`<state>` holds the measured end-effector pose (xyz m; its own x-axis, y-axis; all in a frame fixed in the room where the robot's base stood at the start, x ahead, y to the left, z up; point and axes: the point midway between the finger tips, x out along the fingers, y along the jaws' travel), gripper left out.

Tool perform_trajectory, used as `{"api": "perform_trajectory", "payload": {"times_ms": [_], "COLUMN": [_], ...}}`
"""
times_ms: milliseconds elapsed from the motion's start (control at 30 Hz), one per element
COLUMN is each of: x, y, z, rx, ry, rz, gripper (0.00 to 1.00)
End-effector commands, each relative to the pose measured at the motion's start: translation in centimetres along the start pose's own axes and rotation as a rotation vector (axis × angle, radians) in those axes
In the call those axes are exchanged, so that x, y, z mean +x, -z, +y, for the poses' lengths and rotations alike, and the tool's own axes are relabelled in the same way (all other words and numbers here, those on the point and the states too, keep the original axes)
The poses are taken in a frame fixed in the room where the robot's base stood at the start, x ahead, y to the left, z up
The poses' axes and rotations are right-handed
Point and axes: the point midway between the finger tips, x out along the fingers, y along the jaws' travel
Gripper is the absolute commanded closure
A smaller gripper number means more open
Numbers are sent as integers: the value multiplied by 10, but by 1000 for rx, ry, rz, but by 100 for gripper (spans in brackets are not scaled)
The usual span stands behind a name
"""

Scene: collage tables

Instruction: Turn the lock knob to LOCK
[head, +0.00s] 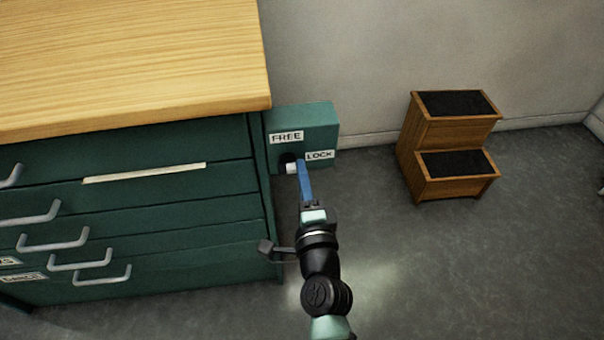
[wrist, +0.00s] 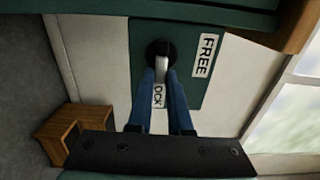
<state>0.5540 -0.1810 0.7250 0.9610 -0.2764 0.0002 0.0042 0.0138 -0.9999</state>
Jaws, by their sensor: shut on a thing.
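The lock knob is a pale lever (wrist: 162,66) on a round black base (wrist: 158,48), set in the face of a green lock box (head: 318,118) beside the drawer cabinet. In the head view the pale knob (head: 291,169) shows at my fingertips. My gripper (head: 302,168) has blue fingers; in the wrist view its fingertips (wrist: 161,73) are shut on the lever from both sides. A FREE label (wrist: 205,55) is right of the knob there. The LOCK label (wrist: 158,95) is below it, partly hidden by a finger. The lever appears to point toward LOCK in that view.
The green cabinet (head: 130,227) with several drawers and a wooden top (head: 130,60) stands left of the lock box. A wooden step stool (head: 450,145) with black treads stands to the right by the wall. The grey floor between is clear.

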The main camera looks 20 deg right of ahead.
Motion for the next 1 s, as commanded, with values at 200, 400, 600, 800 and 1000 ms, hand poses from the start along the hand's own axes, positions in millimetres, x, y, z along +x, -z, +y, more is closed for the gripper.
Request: {"api": "perform_trajectory", "payload": {"times_ms": [200, 400, 600, 800, 1000], "x": [0, 0, 0, -7, -36], "y": [0, 0, 0, 0, 0], "z": [1, 1, 0, 2, 3], "rx": [4, 3, 1, 1, 0], "ry": [-2, -2, -1, -3, -5], "rz": [0, 0, 0, 0, -1], "gripper": [100, 52, 52, 52, 52]}}
